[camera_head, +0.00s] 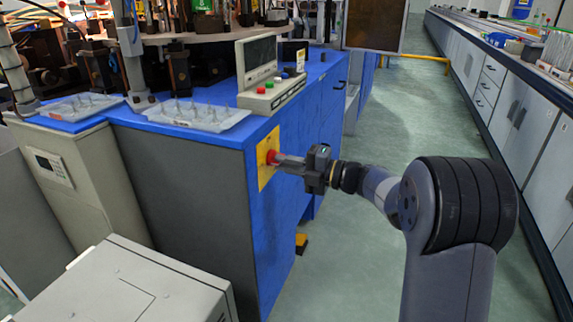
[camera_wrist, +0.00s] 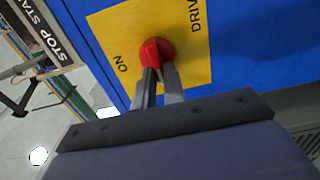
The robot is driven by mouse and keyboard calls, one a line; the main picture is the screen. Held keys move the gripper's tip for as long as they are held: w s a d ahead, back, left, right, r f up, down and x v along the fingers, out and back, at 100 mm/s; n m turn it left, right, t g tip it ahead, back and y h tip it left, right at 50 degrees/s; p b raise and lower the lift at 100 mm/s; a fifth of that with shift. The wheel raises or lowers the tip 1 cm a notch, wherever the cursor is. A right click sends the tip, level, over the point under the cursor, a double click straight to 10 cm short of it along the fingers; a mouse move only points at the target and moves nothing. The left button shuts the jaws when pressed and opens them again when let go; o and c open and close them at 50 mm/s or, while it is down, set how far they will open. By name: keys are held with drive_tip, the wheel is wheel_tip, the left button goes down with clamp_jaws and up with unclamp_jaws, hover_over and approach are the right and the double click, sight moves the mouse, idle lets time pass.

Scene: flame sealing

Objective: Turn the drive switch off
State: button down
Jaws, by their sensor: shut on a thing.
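The drive switch is a red knob (camera_wrist: 156,52) on a yellow plate (camera_wrist: 195,25) fixed to the blue side of the machine cabinet. The words "ON" and part of "DRIVE" show on the plate in the wrist view. The knob also shows in the head view (camera_head: 271,157), on its yellow plate (camera_head: 263,170). My gripper (camera_wrist: 160,75) is at the knob, with its two fingers shut on it. The fingers hide part of the knob, so its exact pointing direction cannot be told. In the head view my gripper (camera_head: 280,159) reaches the plate from the right.
A control panel with a screen (camera_head: 260,56) and coloured buttons stands on the cabinet top, above the switch. A tray with upright pins (camera_head: 195,118) lies to its left. A yellow-orange pedal (camera_head: 301,243) sits on the floor below. The green aisle floor (camera_head: 395,115) is clear.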

drive_tip(key=shift+f, duration=0.1)
drive_tip(key=c, duration=1.5)
unclamp_jaws()
drive_tip(key=p+v, duration=0.3)
drive_tip(key=v, duration=0.8)
drive_tip(key=shift+a, duration=0.1)
drive_tip(key=b+x, duration=0.2)
drive_tip(key=x, duration=0.8)
drive_tip(key=shift+w+a+b, duration=0.15)
drive_tip(key=shift+a+b, duration=0.2)
drive_tip(key=shift+b, duration=0.05)
